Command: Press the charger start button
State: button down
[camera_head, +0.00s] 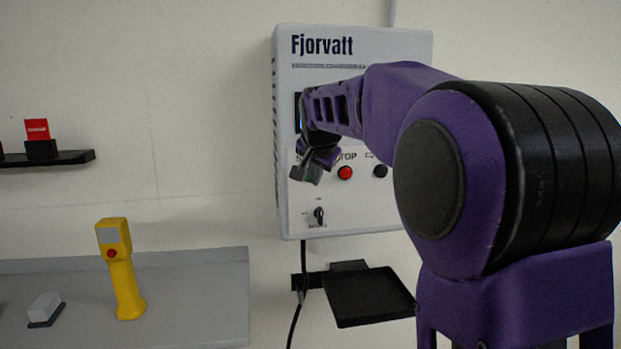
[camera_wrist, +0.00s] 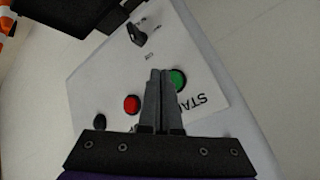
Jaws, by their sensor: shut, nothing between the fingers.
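The charger (camera_head: 355,225) is a white wall box marked Fjorvatt; its panel also fills much of the wrist view (camera_wrist: 205,45). The green start button (camera_wrist: 178,79) sits beside the START label in the wrist view. In the head view my gripper and arm hide most or all of it. My gripper (camera_head: 306,174) is shut and empty in front of the panel's lower left. In the wrist view the closed fingertips (camera_wrist: 160,74) overlap the panel just left of the green button. I cannot tell whether they touch the panel or button.
A red stop button (camera_head: 345,173) and a black button (camera_head: 380,171) lie to the right. A rotary switch (camera_head: 319,215) sits below. A black tray (camera_head: 368,297) juts out under the charger. A yellow handheld device (camera_head: 122,275) stands on a grey surface (camera_head: 200,300) at left.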

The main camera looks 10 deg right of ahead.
jog(key=shift+s, duration=0.1)
jog(key=s+b, duration=0.3)
jog(key=s, duration=0.1)
jog(key=shift+s, duration=0.4)
dwell(0.3)
